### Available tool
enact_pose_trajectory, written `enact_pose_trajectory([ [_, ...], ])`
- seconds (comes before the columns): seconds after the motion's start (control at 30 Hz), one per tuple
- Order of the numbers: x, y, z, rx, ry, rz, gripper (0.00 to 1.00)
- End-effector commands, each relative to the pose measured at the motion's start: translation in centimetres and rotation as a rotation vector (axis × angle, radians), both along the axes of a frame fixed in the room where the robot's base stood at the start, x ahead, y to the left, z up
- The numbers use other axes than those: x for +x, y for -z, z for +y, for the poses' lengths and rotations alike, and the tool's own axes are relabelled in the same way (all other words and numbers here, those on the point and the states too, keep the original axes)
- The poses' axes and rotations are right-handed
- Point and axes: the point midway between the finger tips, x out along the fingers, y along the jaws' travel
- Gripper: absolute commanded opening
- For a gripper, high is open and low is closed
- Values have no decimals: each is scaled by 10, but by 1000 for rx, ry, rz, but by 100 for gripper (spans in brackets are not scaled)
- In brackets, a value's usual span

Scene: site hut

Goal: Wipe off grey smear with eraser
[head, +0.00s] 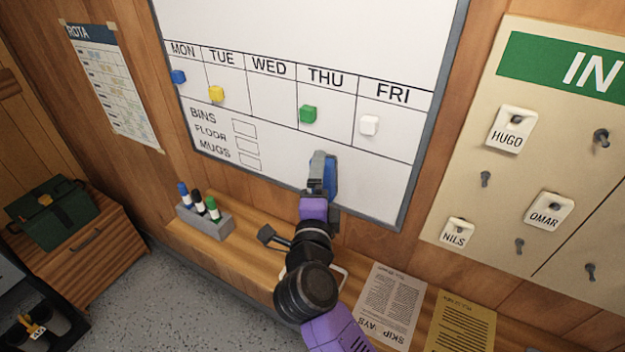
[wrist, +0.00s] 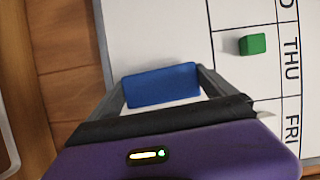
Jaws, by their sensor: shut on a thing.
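My gripper (head: 322,168) is at the lower part of the whiteboard (head: 270,125), below the THU column. It is shut on a blue eraser (head: 331,176), which shows as a blue block between the fingers in the wrist view (wrist: 162,85). The eraser is at or very close to the board's face; I cannot tell if it touches. I make out no grey smear in either view. The board behind my gripper and the eraser is hidden.
Green (head: 308,114), white (head: 370,125), yellow (head: 216,93) and blue (head: 178,77) magnets sit on the board. A holder (head: 206,222) with three markers stands on the wooden ledge (head: 262,247) below. Two printed sheets lie at right. The IN board (head: 470,190) hangs to the right.

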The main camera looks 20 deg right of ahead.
Motion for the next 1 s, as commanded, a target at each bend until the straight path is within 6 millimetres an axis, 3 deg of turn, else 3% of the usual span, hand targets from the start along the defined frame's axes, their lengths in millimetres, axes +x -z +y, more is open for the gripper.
enact_pose_trajectory([
  [1.0, -44, 0, -33, -1, 4, 1, 63],
])
